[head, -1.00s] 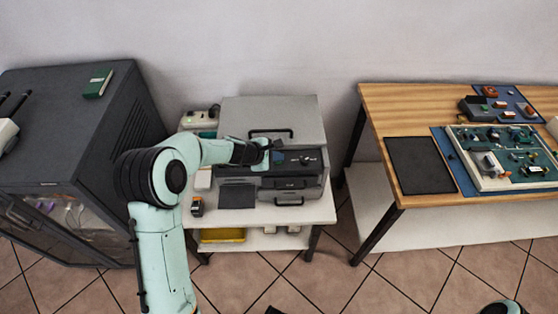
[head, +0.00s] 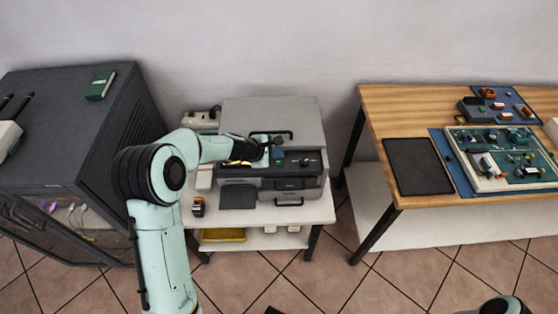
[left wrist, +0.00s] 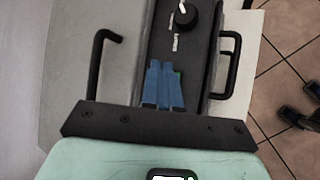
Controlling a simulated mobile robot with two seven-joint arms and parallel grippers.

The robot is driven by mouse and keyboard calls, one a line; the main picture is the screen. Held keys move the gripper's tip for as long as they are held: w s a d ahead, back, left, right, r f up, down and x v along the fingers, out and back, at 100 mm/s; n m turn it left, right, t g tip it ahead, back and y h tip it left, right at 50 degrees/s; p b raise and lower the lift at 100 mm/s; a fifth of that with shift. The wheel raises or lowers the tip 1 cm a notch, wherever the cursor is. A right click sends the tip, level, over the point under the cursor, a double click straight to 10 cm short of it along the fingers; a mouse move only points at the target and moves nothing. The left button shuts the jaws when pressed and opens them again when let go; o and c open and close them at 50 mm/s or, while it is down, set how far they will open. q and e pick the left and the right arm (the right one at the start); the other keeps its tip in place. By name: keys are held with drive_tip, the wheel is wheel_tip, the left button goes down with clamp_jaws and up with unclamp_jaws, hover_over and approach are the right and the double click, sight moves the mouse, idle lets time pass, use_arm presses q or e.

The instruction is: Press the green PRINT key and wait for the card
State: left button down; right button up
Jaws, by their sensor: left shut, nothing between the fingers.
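The card printer (head: 290,184) is a dark grey machine on the white table, with a black knob on its top panel. My left gripper (head: 275,156) is over the panel, fingers closed with nothing between them. In the left wrist view its blue fingers (left wrist: 164,72) lie together over the dark panel (left wrist: 168,42), below the knob (left wrist: 183,17). A thin green sliver (left wrist: 179,76), seemingly the PRINT key, shows beside the fingertips; the rest is hidden. I cannot tell whether they touch it. No card can be made out. My right gripper is out of view.
A yellow-orange strip (head: 238,162) shows beside my left wrist. A wooden bench (head: 385,108) with circuit boards stands right.

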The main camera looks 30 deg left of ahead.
sight(277, 164)
use_arm(q)
wheel_tip(277, 164, up, 4)
drive_tip(key=p, duration=0.2)
drive_tip(key=shift+w+r+p, duration=0.1)
drive_tip(key=shift+r+p, duration=0.05)
drive_tip(key=shift+p, duration=0.15)
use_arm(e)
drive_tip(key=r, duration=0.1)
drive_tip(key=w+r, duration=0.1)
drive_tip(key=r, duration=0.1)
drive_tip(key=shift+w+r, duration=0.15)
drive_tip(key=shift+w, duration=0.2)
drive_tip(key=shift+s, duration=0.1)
